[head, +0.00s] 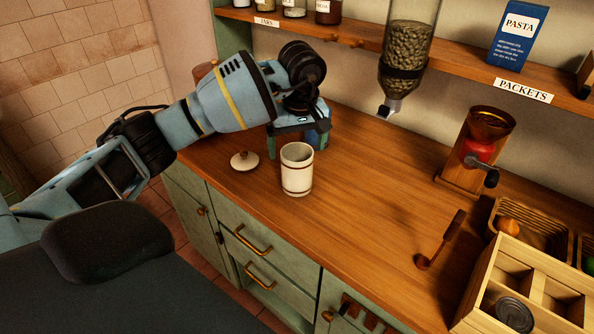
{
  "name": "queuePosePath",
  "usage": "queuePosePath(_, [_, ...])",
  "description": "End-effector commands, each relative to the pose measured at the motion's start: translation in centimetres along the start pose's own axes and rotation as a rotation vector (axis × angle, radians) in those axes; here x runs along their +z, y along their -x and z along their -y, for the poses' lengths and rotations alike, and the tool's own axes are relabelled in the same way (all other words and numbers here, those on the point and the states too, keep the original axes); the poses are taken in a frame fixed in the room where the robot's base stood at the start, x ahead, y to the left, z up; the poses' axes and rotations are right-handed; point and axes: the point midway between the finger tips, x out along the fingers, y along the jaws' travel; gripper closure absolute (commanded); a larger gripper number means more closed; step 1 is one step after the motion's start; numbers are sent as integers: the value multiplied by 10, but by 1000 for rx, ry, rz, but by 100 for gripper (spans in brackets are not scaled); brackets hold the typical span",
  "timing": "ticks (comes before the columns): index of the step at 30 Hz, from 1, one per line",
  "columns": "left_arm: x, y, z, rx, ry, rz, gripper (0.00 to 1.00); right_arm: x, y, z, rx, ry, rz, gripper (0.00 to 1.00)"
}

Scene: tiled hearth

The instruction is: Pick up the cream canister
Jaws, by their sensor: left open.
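The cream canister (297,170) stands upright and open-topped near the counter's front edge, with dark bands around it. A cream lid with a knob (244,160) lies on the counter just left of it. My left gripper (297,146) is open and pointed down behind the canister, close to its rim. One finger shows left of the canister and the other lies behind it to the right. I cannot tell whether either finger touches it. Something blue behind the gripper is mostly hidden. My right gripper is not in view.
A bean dispenser (406,58) hangs over the counter behind. The wooden counter (370,200) is clear right of the canister.

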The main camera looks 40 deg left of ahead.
Motion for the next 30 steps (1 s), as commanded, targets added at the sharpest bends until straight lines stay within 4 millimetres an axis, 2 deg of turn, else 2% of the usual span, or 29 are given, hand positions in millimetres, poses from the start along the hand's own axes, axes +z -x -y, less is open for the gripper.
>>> queuePosePath(6, [2,-3,-1,1,0,5,5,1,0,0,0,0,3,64])
queuePosePath(13, [2,-24,-1,1,1,7,5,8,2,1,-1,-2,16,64])
queuePosePath(20, [1,-31,-1,2,1,6,5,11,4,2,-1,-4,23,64])
queuePosePath(30, [-1,-74,-2,3,1,6,5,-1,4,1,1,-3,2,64])
